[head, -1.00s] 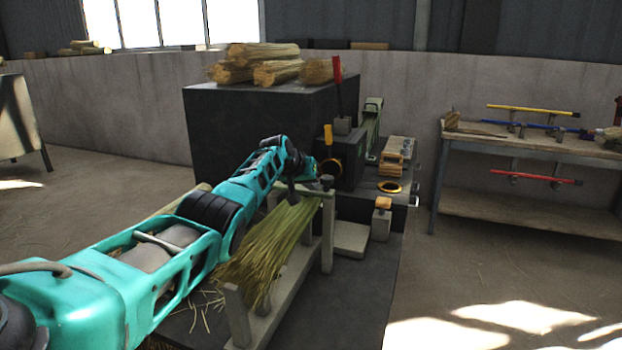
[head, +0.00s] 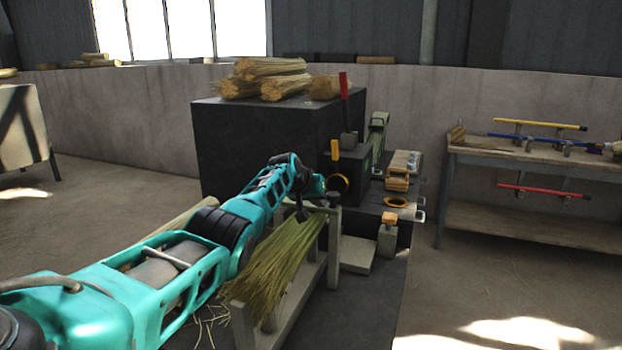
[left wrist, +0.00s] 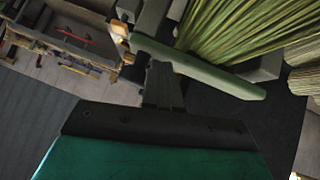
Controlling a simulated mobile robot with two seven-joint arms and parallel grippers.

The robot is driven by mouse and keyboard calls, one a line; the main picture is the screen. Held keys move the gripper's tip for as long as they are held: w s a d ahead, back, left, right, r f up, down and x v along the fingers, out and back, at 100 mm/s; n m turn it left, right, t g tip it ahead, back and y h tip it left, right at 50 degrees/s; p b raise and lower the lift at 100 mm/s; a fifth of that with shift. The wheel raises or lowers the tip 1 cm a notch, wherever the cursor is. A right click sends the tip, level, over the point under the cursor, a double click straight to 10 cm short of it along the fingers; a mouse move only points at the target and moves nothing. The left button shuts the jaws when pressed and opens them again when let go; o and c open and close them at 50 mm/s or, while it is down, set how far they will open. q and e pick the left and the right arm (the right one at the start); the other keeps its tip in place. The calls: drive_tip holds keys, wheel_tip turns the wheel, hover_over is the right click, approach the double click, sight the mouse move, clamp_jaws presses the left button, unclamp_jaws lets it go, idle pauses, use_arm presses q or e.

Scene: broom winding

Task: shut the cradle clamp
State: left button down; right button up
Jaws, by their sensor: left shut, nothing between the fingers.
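The cradle is a pale stand with posts (head: 333,245), and a fanned bundle of greenish straw (head: 275,262) lies in it. A grey-green bar (left wrist: 205,70) runs across the neck of the straw in the left wrist view; it looks like the clamp, and I cannot tell how far it is closed. My left gripper (head: 302,214) is at the straw's upper end, left of the knob. In the left wrist view its fingers (left wrist: 162,72) are shut and empty, close beside the bar; contact is unclear. My right gripper is out of view.
A bench (head: 530,152) with coloured handles stands at right.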

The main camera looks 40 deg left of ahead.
use_arm(q)
drive_tip(key=s+d+r, duration=0.2)
drive_tip(key=s+r, duration=0.4)
drive_tip(key=r, duration=0.4)
drive_tip(key=shift+s+r+p, duration=0.3)
drive_tip(key=shift+s+p, duration=0.1)
drive_tip(key=shift+p, duration=0.05)
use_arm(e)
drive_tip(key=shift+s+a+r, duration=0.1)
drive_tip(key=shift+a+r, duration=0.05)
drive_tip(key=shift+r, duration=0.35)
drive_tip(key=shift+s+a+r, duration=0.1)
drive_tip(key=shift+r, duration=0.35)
